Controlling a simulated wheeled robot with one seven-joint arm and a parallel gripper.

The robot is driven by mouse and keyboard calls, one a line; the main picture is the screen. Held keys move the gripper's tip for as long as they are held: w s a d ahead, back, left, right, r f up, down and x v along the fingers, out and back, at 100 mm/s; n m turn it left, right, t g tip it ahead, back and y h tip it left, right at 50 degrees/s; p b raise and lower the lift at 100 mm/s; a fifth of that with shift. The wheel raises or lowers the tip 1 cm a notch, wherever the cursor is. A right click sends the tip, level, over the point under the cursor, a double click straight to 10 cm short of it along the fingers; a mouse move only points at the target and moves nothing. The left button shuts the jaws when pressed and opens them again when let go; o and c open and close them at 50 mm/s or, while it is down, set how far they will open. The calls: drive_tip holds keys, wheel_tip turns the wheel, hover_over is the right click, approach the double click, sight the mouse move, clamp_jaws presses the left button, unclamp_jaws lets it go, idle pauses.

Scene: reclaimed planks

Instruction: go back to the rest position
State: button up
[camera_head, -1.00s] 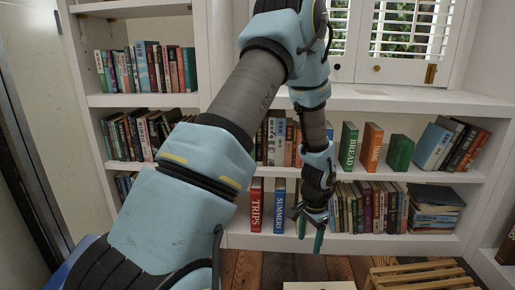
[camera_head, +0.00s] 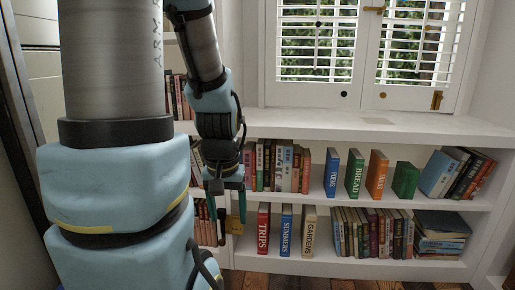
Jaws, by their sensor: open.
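My arm hangs down on the left side of the head view. My gripper (camera_head: 228,218) points down in front of the bookshelf (camera_head: 350,200), left of the standing books. Its fingers are apart and I see nothing held between them. Behind it, part of a yellowish thing shows, mostly hidden. The red TRIPS book (camera_head: 263,229), the blue SUMMERS book (camera_head: 286,231) and the cream GARDENS book (camera_head: 309,231) stand on the lower shelf, to the right of my gripper and apart from it.
On the middle shelf stand a blue POEMS book (camera_head: 331,174), a green BREAD book (camera_head: 354,174), an orange book (camera_head: 377,175) and a green block-like book (camera_head: 405,180). The wide ledge (camera_head: 350,124) below the shuttered window is clear. Wooden floor (camera_head: 300,281) shows below.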

wheel_tip(320, 180, up, 34)
drive_tip(key=p, duration=3.2)
drive_tip(key=shift+r+p, duration=0.15)
drive_tip(key=shift+p, duration=0.25)
